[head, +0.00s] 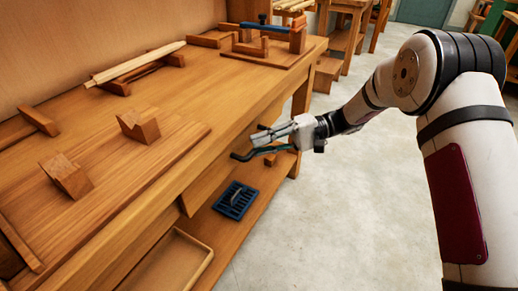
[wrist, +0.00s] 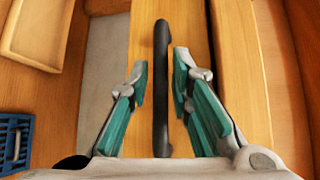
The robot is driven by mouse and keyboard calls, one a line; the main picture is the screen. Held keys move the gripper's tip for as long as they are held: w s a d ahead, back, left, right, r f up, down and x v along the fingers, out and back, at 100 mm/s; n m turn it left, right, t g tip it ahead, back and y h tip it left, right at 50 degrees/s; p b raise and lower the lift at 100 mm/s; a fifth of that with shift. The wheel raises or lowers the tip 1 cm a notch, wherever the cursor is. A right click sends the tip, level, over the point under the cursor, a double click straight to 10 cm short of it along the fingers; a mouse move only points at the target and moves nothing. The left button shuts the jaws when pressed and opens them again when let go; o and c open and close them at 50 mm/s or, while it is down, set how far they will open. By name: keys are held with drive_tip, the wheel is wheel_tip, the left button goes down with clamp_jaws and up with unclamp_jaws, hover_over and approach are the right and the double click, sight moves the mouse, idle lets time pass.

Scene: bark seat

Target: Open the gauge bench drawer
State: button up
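The gauge bench (head: 190,95) is a long wooden workbench at the left of the head view. Its drawer front (head: 208,182) is a plain wooden panel under the top, also seen in the wrist view (wrist: 190,20). A dark bar handle (wrist: 161,85) on it runs lengthwise between my fingers. In the head view my gripper (head: 265,142) is at the bench's front edge, partly hiding the handle. My gripper in the wrist view (wrist: 160,68) is open, with one green-padded finger on each side of the handle and visible gaps. The drawer looks shut.
A blue slotted tray (head: 236,200) and a shallow wooden tray (head: 178,262) sit on the lower shelf. Wooden blocks (head: 139,126) and a pale rod (head: 138,64) are on the bench top. The concrete floor (head: 325,215) in front of the bench is clear.

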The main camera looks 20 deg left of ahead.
drive_tip(key=shift+s+a, duration=0.4)
drive_tip(key=shift+a, duration=0.1)
clamp_jaws()
